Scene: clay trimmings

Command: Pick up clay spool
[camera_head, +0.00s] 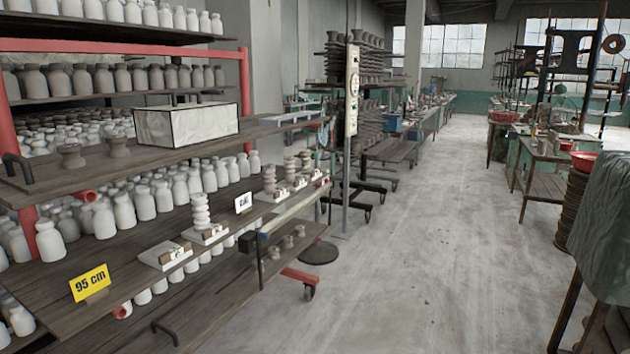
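Two brown clay spools stand upright on the upper wooden board at the left. The nearer clay spool (71,156) is at the left, and the other clay spool (117,147) is just to its right, apart from it. Lower down, a pale stack of spool-like pieces (201,212) stands on a small white base. Neither of my grippers is in view.
A marbled white box (187,124) stands on the upper board behind the spools. Pale bottles (50,240) crowd the shelves. A yellow sign (90,283) and black handles (18,167) sit at the shelf fronts. The floor (400,260) to the right is clear.

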